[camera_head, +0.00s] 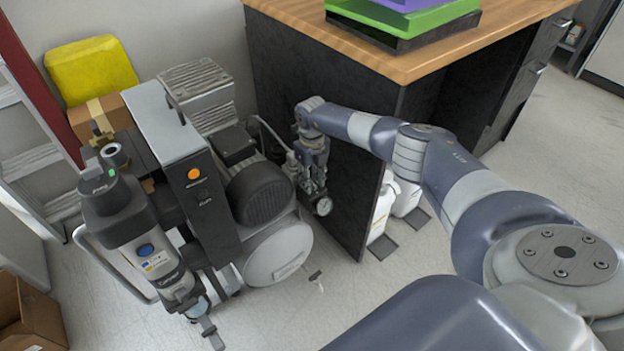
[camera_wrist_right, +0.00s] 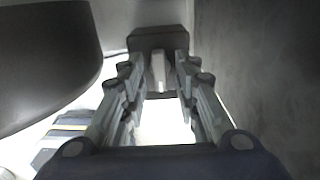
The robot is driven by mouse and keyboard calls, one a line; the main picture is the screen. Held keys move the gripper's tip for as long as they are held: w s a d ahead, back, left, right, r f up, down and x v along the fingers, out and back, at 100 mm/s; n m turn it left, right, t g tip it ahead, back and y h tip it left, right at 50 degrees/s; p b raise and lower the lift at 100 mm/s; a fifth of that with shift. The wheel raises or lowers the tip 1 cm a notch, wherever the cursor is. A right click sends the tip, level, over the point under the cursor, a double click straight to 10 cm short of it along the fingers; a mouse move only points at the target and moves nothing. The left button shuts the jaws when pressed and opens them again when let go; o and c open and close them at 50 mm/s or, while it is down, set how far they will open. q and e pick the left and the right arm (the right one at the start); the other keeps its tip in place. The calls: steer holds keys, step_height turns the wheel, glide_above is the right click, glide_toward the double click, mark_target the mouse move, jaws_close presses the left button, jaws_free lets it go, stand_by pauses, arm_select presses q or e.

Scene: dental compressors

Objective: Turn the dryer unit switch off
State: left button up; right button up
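The compressor's tall dark-fronted grey box (camera_head: 190,165) stands left of centre in the head view. I take it for the dryer unit. Its front has a round orange part (camera_head: 193,173) and a small dark knob (camera_head: 201,195) below. I cannot read the switch's position. My right gripper (camera_head: 317,185) points down between the compressor and the desk's side panel, right of the box and apart from its front. In the right wrist view its fingers (camera_wrist_right: 160,100) stand apart with light floor between them. A dark block shows at their far end.
A black motor (camera_head: 262,193) and a grey tank (camera_head: 278,252) sit beside the box. A pressure gauge (camera_head: 323,206) is just below my right gripper. The desk (camera_head: 400,60) stands close behind my right forearm. White jugs (camera_head: 382,212) stand beside its panel. Front floor is partly clear.

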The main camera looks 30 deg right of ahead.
steer(key=shift+s, duration=0.1)
step_height(320, 180, up, 12)
stand_by(0.6)
stand_by(0.4)
